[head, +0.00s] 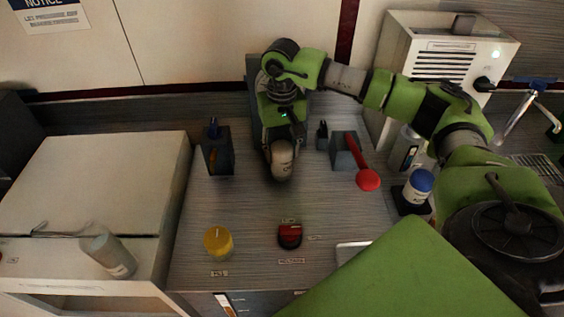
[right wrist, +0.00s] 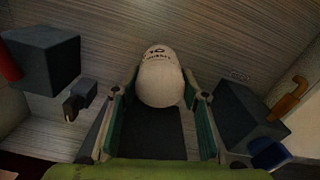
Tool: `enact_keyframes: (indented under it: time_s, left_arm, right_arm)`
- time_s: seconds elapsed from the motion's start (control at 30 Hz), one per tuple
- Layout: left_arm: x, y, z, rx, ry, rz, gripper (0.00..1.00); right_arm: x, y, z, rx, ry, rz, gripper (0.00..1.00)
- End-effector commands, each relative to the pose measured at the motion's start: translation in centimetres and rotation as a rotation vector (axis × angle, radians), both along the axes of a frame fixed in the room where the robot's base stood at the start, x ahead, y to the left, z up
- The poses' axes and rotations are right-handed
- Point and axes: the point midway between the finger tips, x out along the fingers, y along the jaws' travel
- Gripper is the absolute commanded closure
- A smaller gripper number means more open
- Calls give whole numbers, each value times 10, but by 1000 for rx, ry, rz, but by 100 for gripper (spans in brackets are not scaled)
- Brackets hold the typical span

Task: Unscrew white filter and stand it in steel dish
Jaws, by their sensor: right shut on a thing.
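The white filter (head: 281,160), a rounded pale cylinder, is under my right gripper (head: 279,140) at the middle of the worktop. In the right wrist view the filter (right wrist: 160,78), with dark and red print, sits between the two fingers of the right gripper (right wrist: 162,92), which is shut on it. The dark grey mount behind is largely covered by the gripper; I cannot tell whether the filter is still joined to it. A pale metal rim (head: 352,248), possibly the steel dish, shows at the front right, mostly hidden by my green arm. My left gripper is not in view.
A red-knobbed lever (head: 367,179) on a grey block stands close right of the gripper. A dark block (head: 217,150) stands left. A blue-capped white jar (head: 418,185) is farther right.

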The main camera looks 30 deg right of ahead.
Motion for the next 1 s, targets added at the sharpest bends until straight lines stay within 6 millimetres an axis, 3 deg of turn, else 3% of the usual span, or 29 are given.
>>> enact_keyframes:
  time_s: [0.5, 0.8, 0.83, 0.87, 1.0]
  left_arm:
    - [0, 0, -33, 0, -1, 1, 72]
    - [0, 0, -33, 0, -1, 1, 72]
    - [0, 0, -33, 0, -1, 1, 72]
    - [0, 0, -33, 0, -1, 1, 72]
    - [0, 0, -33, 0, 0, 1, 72]
  right_arm:
    - [0, 0, -2, 0, 0, 651, 78]
    - [0, 0, -1, 0, 1, 708, 78]
    - [0, 0, -1, 0, 2, 707, 54]
    - [0, 0, -1, 0, 2, 707, 47]
    - [0, 0, 0, 0, 1, 706, 45]
